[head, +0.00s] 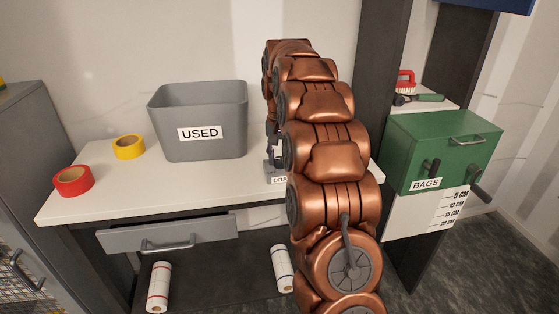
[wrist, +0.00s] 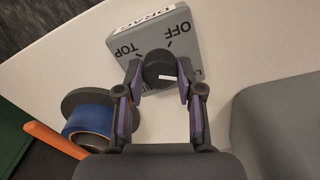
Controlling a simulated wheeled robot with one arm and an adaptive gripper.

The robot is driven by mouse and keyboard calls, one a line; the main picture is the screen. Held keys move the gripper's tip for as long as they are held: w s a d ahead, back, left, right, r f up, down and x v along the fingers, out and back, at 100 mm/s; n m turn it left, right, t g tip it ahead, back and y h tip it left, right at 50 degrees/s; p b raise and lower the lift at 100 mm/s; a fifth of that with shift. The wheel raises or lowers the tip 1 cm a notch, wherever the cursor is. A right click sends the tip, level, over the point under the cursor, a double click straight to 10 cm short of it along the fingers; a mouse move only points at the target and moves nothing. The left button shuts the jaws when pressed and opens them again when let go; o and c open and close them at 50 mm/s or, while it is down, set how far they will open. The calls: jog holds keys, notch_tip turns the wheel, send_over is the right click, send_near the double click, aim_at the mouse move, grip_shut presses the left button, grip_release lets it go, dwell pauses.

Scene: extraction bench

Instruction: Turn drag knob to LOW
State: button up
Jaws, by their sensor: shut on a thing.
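The drag control box (wrist: 122,68) is grey, with a white DRAG label on its side and black markings on its face. It appears upside down in the wrist view. OFF and TOP can be read; another marking at the right edge is partly hidden by a finger. The round dark drag knob (wrist: 157,66) has a short white pointer mark lying nearly level across it, towards the right finger. My gripper (wrist: 159,74) is shut on the knob, a finger on each side. In the head view, my arm hides most of the box (head: 272,168) and the knob.
A grey USED bin (head: 205,145) stands left of the box on the white bench (head: 110,190). Yellow tape (head: 129,147) and red tape (head: 73,181) lie further left. A blue roll (wrist: 90,122) is close to the left finger in the wrist view.

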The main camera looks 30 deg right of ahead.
aim_at(280, 159)
jog(key=shift+m+b, duration=0.3)
jog(key=shift+m, duration=1)
jog(key=o, duration=1.2)
jog(key=shift+c, duration=0.2)
jog(key=shift+r, duration=3.75)
